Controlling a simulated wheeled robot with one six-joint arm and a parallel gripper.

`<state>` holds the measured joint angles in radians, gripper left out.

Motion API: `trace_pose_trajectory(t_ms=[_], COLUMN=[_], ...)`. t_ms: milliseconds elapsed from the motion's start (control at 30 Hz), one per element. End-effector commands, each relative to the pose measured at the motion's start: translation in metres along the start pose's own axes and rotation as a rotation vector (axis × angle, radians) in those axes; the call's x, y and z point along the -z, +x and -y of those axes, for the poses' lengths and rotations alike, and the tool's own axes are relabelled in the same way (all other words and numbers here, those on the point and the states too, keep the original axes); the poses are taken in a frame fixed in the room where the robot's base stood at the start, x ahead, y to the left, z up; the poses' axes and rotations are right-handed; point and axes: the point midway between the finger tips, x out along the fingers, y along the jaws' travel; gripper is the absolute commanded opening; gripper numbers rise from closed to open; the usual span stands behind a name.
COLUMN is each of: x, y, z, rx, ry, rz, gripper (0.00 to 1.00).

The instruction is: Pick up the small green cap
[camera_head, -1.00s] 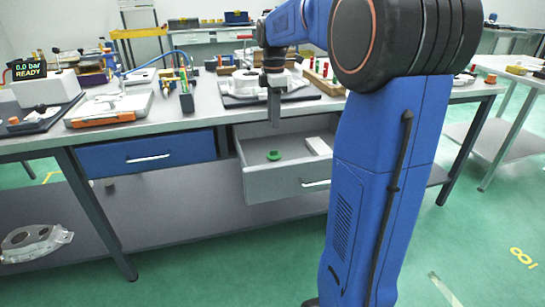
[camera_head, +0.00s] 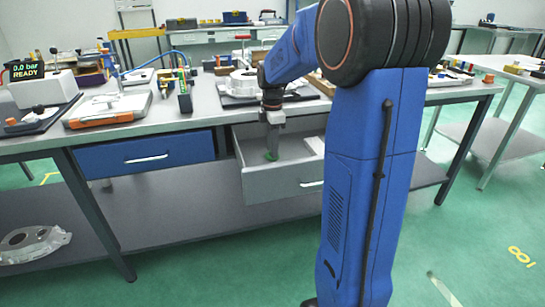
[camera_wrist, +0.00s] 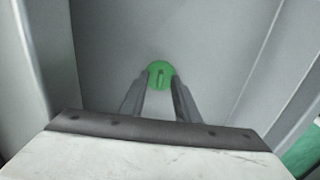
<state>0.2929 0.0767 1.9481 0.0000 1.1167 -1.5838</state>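The small green cap (camera_head: 271,156) lies on the floor of the open grey drawer (camera_head: 283,185). In the wrist view the cap (camera_wrist: 161,70) is round, with a raised bar across its top. My gripper (camera_head: 272,148) points down into the drawer, right over the cap. In the wrist view my gripper (camera_wrist: 160,88) is open, with one finger to each side of the cap's near edge. I cannot tell whether the fingertips reach down to the cap's level. Nothing shows held between the fingers.
A pale block (camera_head: 315,145) lies in the drawer to the right of the cap. The drawer walls stand around my gripper, and the workbench (camera_head: 215,115) with castings is behind and above. The blue drawer (camera_head: 146,155) at left is shut.

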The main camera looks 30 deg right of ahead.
Motion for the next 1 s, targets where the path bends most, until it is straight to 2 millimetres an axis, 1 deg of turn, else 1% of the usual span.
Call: trace_pose_trajectory(t_ms=[100,267,300,367,400,767,867,967,1000], x=[0.0,0.0,0.0,0.0,0.0,0.0,0.0,0.0,0.0], y=[0.004,0.004,0.004,0.004,0.004,0.003,-0.003,-0.017,-0.024], z=[0.0,0.0,0.0,0.0,0.0,0.0,0.0,-0.001,-0.001], rx=[0.0,0.0,0.0,0.0,0.0,0.0,-0.002,-0.002,-0.004], ry=[0.0,0.0,0.0,0.0,0.0,0.0,0.0,0.0,0.0], rz=[0.0,0.0,0.0,0.0,0.0,0.0,0.0,0.0,0.0], gripper=[0.29,0.29,0.24,0.1,0.0,0.0,0.0,0.0,0.0])
